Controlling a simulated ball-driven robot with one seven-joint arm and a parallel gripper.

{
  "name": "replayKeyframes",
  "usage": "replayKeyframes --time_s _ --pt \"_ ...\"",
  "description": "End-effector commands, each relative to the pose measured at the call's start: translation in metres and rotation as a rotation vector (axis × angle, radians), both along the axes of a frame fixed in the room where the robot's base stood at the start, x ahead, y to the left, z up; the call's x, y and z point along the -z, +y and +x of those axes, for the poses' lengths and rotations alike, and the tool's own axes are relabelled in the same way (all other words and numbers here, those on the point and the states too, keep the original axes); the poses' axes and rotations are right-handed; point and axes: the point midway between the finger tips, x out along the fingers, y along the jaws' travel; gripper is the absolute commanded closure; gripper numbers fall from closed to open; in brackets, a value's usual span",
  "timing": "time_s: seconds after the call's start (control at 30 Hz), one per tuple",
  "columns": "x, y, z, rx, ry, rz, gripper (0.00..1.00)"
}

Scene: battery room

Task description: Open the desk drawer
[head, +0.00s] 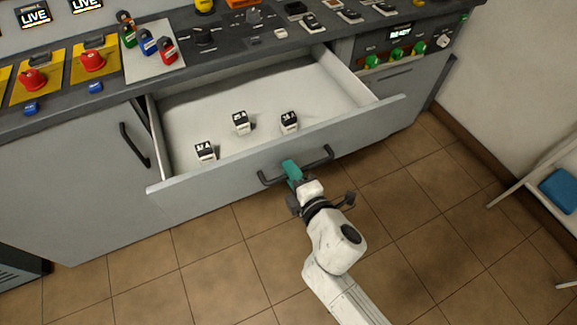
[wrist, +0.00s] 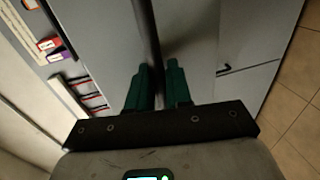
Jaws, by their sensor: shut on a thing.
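The desk drawer (head: 274,147) is a wide grey front with a white inside, and it stands pulled well out from the desk in the head view. Its dark bar handle (head: 321,158) runs across the middle of the front. My gripper (head: 291,170), with green fingers, is shut on this handle, left of the handle's middle. In the wrist view, the green fingers (wrist: 157,85) stand on either side of the dark handle bar (wrist: 148,35). Three small black-and-white blocks marked with labels, one of them here (head: 241,122), lie inside the drawer.
A grey cabinet door with a dark handle (head: 134,145) is left of the drawer. The dark desktop (head: 215,50) holds switches, padlocks and red knobs. A white chair with a blue item (head: 560,189) stands at the right. The tiled floor (head: 215,265) before the drawer is clear.

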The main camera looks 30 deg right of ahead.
Motion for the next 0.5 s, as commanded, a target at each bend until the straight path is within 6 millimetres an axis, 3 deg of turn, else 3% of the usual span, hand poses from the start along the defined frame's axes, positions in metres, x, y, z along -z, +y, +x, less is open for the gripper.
replayKeyframes --time_s 0.33,0.37,0.5 --pt "0.0017 -0.0007 -0.0014 0.002 0.003 0.001 1.00" --pt "0.0017 -0.0007 -0.0014 0.002 0.003 0.001 0.79" --pt "0.0012 -0.0005 -0.0012 0.001 0.002 0.001 0.65"
